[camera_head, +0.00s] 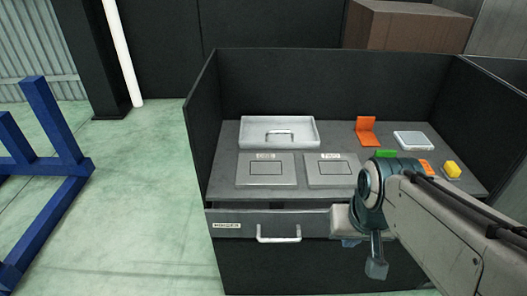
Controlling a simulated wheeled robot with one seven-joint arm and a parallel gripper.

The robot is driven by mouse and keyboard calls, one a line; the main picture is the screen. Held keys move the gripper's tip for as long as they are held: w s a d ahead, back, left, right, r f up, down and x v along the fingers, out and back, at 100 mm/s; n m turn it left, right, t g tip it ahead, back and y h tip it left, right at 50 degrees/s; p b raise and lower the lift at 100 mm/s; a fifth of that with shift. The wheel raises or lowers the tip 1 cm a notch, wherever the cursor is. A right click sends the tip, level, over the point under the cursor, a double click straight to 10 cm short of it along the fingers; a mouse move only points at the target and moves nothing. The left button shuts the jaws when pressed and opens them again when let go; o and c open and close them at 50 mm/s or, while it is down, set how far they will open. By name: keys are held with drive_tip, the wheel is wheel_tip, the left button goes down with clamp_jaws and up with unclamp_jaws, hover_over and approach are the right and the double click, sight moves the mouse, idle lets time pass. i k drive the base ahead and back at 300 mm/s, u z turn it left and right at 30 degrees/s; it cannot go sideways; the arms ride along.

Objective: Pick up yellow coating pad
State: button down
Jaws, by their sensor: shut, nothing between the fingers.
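The yellow coating pad (453,169) is a small yellow block. It sits at the right end of the grey bench top (320,201), by the right side wall. My arm reaches in from the lower right, and its wrist covers part of the bench's front right area. My gripper (376,268) hangs down in front of the bench's front face, left of the pad and lower in the picture. It appears shut and empty, apart from the pad.
Dark walls (320,85) enclose the back and sides.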

sight(450, 170)
drive_tip(key=u, duration=0.05)
drive_tip(key=k, duration=0.35)
drive_tip(key=z, duration=1.2)
drive_tip(key=i, duration=1.35)
drive_tip(key=u, duration=0.1)
